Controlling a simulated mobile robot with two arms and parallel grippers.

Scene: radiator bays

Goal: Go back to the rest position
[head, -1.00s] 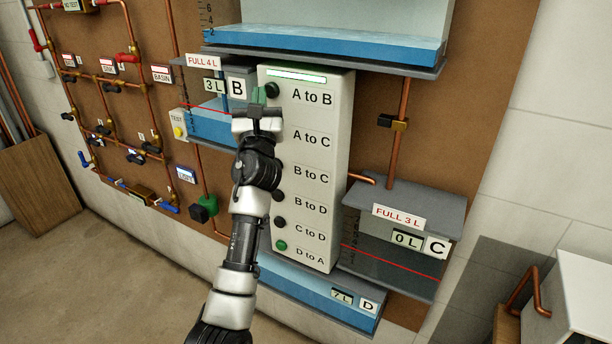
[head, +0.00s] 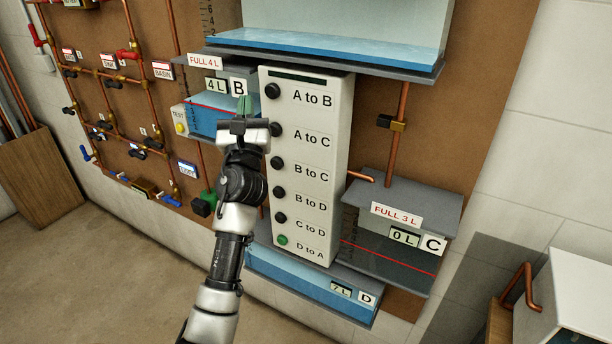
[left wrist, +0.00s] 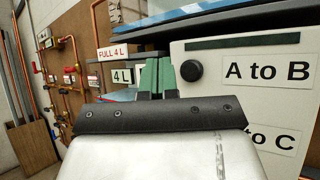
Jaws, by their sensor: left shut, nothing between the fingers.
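My left gripper (head: 244,106) is shut and empty, with green fingertips, just left of the white button panel (head: 311,150) in the head view. In the left wrist view its fingers (left wrist: 156,75) are together beside the black "A to B" button (left wrist: 191,71), apart from it. The panel's buttons run down its left side. All are black except the lowest, "D to A" (head: 282,240), which is green. The slot at the panel's top is dark. Tank B (head: 205,116), partly hidden by my gripper, reads 4 L with its water near the red line. My right gripper is not in view.
Tank C (head: 388,245) reads 0 L at right. Tank D (head: 300,283) reads 7 L below. A large tank (head: 330,50) with blue water overhangs the panel. Copper pipes and valves (head: 130,110) cover the board at left. Open floor (head: 80,270) lies at lower left.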

